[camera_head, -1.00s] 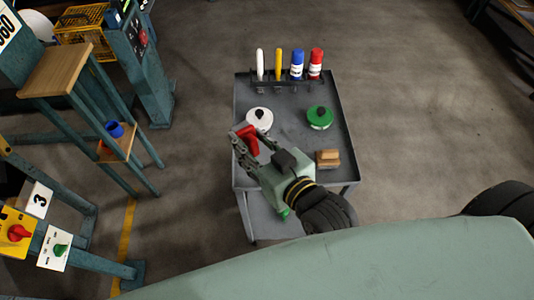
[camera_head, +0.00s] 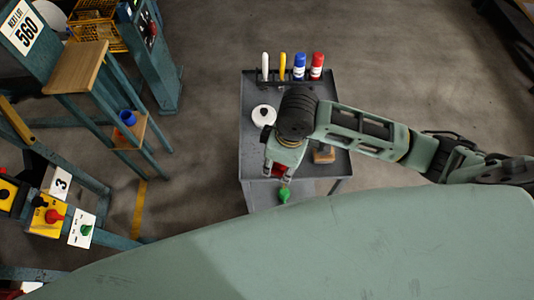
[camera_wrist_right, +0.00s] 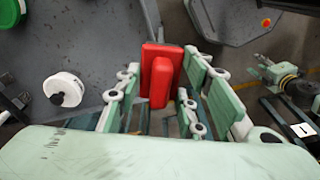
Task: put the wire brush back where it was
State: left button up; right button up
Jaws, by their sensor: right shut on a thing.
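My right gripper (camera_head: 279,173) points down over the front edge of the grey cart (camera_head: 252,158) in the head view. It is shut on a red thing (camera_wrist_right: 160,78), which shows between the fingers in the wrist view as an upright red bar against a wider red block. I cannot make out bristles on it. In the head view the red thing (camera_head: 279,169) is mostly hidden by the fingers. A small brown wooden block (camera_head: 324,154) lies on the cart right of the gripper, partly covered by my arm. My left gripper is not in view.
A rack at the cart's back holds white (camera_head: 265,67), yellow (camera_head: 282,67), blue (camera_head: 299,66) and red (camera_head: 316,66) items. A white round container (camera_head: 264,117) stands near the left edge. A green item (camera_head: 284,195) shows below the front edge. Teal stands (camera_head: 90,120) are at left.

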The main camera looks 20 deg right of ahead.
jog(key=d+r, duration=0.2)
jog(key=d, duration=0.4)
jog(key=shift+g+h, duration=0.3)
jog(key=shift+g, duration=0.1)
jog(key=w+a+f, duration=0.2)
jog(key=w, duration=0.1)
jog(key=w+a+f+p, duration=0.1)
jog(key=w+a+f, duration=0.1)
jog(key=w, duration=0.1)
jog(key=w+a+f+p, duration=0.1)
jog(key=w+a+f, duration=0.2)
jog(key=shift+f, duration=0.1)
notch_tip(320, 180, down, 4)
jog(key=shift+f+p, duration=0.1)
jog(key=shift+p, duration=0.4)
jog(key=o, duration=1.3)
jog(key=shift+r+b, duration=0.95)
jog(key=shift+r, duration=5.15)
